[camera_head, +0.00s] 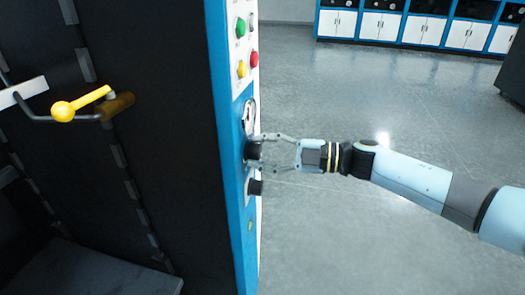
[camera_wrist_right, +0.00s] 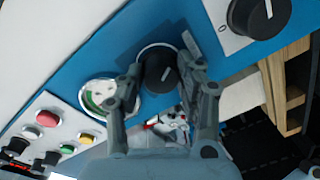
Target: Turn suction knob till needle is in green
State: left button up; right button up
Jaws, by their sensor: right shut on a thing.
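The black suction knob (camera_head: 252,151) sits on the blue panel edge of the machine, just below a round gauge (camera_head: 249,111). My right gripper (camera_head: 260,151) reaches in from the right and is shut on this knob. In the right wrist view, the fingers stand on either side of the knob (camera_wrist_right: 158,72), which has a pale pointer line. The gauge (camera_wrist_right: 97,94) shows there with a white face and a green part at its left; a finger covers part of it. I cannot read the needle clearly. My left gripper is not in view.
A second black knob (camera_head: 254,187) is below the held one. Green (camera_head: 241,27), yellow (camera_head: 241,69) and red (camera_head: 254,59) buttons sit above the gauge. A yellow-handled lever (camera_head: 80,105) is at the left. The floor at right is open, with cabinets (camera_head: 420,28) far back.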

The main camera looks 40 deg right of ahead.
jog(key=o, duration=1.2)
jog(key=shift+c, duration=0.2)
jog(key=shift+s+d, duration=0.1)
jog(key=v, duration=1.1)
jog(key=shift+s+d, duration=0.25)
jog(key=shift+s, duration=0.1)
